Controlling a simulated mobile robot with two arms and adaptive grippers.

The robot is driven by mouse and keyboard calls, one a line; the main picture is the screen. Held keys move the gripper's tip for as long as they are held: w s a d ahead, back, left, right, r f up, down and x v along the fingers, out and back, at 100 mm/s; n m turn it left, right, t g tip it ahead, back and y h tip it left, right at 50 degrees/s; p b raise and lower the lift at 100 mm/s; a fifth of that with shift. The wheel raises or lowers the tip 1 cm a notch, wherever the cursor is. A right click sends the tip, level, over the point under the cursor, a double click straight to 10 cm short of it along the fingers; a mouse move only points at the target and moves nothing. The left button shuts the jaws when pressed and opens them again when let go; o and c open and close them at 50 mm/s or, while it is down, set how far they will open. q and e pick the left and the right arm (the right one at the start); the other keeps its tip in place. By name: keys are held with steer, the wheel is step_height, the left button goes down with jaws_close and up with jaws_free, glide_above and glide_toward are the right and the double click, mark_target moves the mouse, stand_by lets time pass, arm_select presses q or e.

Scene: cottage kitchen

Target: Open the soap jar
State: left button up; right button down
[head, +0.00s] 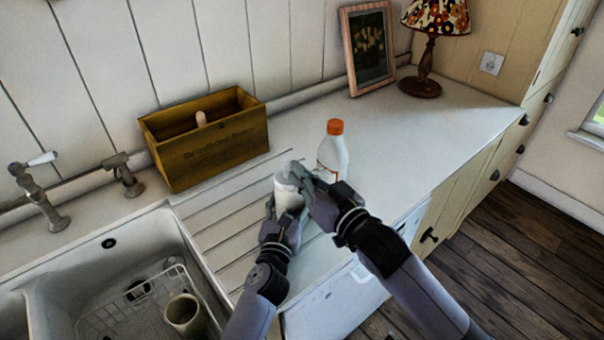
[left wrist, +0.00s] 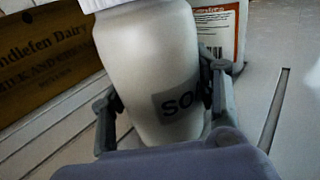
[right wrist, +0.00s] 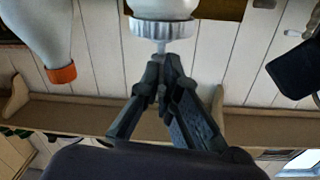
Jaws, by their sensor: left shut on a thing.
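The soap jar (head: 285,190) is white with a pale lid and is held upright above the counter. In the left wrist view, the jar (left wrist: 150,65) shows a grey label with part of the word "SOAP". My left gripper (left wrist: 165,110) is shut on the jar's body, one finger on each side. My right gripper (head: 300,173) is at the top of the jar. In the right wrist view, its fingers (right wrist: 163,75) are close together at a thin stem on the white ridged lid (right wrist: 163,27). I cannot tell whether they grip it. The lid is on the jar.
A white bottle with an orange cap (head: 333,155) stands just behind the jar. A wooden crate (head: 215,153) is at the back left. A sink (head: 105,300) with a rack and cup is at the left. A picture frame (head: 346,50) and lamp (head: 421,86) stand behind. The right counter is clear.

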steer(key=shift+r, duration=0.2)
stand_by(0.6)
steer(key=shift+r, duration=0.95)
steer(key=shift+r, duration=2)
arm_select(q)
steer(key=o, duration=1.8)
steer(key=shift+c, duration=0.2)
